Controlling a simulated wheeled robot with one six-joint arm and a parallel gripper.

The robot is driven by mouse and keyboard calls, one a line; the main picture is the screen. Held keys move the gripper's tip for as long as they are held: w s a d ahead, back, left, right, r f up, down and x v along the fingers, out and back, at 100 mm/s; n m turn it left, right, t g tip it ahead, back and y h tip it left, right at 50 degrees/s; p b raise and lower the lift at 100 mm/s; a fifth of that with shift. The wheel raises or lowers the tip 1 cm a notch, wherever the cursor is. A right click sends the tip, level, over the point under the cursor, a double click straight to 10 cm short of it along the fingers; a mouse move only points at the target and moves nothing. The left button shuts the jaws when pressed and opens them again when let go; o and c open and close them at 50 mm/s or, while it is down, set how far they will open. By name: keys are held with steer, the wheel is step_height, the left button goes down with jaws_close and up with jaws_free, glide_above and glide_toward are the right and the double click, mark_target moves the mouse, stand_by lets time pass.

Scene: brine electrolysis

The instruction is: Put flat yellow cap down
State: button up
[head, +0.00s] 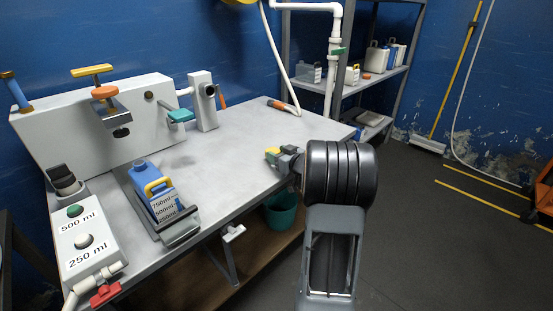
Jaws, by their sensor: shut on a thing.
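The flat yellow cap (272,152) shows as a small yellow patch at the tip of my gripper (278,157). My gripper is shut on the cap at the right part of the grey table (225,153), near its front edge. My wrist hides part of the gripper. I cannot tell whether the cap touches the table top or is held just above it.
A white machine (60,125) stands behind. The table's middle is clear. A green bucket (281,217) is below.

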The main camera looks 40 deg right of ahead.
steer(key=shift+w+a+f+b, duration=0.1)
steer(key=shift+w+f+b, duration=0.35)
steer(key=shift+f, duration=0.35)
